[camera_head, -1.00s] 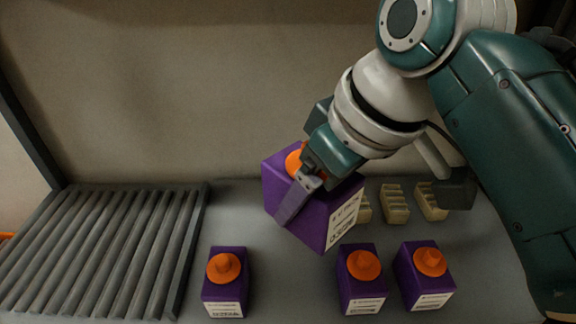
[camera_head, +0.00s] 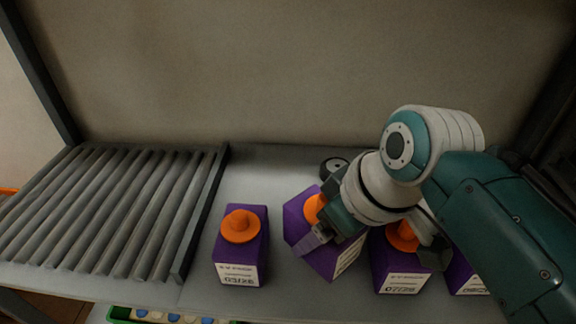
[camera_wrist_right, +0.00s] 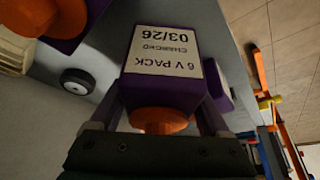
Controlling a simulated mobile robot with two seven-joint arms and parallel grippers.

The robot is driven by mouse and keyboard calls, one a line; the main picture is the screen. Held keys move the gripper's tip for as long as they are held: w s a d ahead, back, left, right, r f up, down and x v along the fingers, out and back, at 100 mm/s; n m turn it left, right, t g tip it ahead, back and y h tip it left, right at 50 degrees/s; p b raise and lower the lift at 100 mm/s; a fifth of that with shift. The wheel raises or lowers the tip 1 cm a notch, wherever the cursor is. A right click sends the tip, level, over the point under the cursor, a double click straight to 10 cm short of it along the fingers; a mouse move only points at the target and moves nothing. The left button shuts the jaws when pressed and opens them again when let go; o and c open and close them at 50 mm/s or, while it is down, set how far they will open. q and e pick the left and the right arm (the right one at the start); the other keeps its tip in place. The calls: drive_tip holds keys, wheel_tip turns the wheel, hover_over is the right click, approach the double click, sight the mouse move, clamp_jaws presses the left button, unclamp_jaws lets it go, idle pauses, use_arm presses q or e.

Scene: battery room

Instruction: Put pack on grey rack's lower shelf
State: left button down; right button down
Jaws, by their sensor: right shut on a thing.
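My right gripper (camera_head: 322,222) is shut on a purple pack (camera_head: 338,262) with an orange knob. The held pack is tilted, between two standing packs. I cannot tell if it touches the surface. In the right wrist view the held pack (camera_wrist_right: 165,55) fills the space between the fingers, and its label reads "6 V PACK", "CHARGED", "03/26". Another purple pack (camera_head: 240,262) stands upright to its left. A third (camera_head: 400,272) stands to its right, partly behind my wrist. My left gripper is not in view.
A grey slatted roller section (camera_head: 105,210) fills the left side. A grey surface (camera_head: 275,165) carries the packs. One more pack (camera_head: 465,278) is half hidden by my arm. A black-and-white round item (camera_head: 334,168) lies behind. A green tray (camera_head: 122,313) shows below the front edge.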

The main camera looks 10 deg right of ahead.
wheel_tip(320, 180, down, 4)
drive_tip(key=shift+r+b, duration=0.2)
drive_tip(key=shift+b, duration=0.85)
drive_tip(key=shift+f, duration=0.25)
drive_tip(key=shift+w, duration=0.1)
unclamp_jaws()
drive_tip(key=shift+f, duration=0.15)
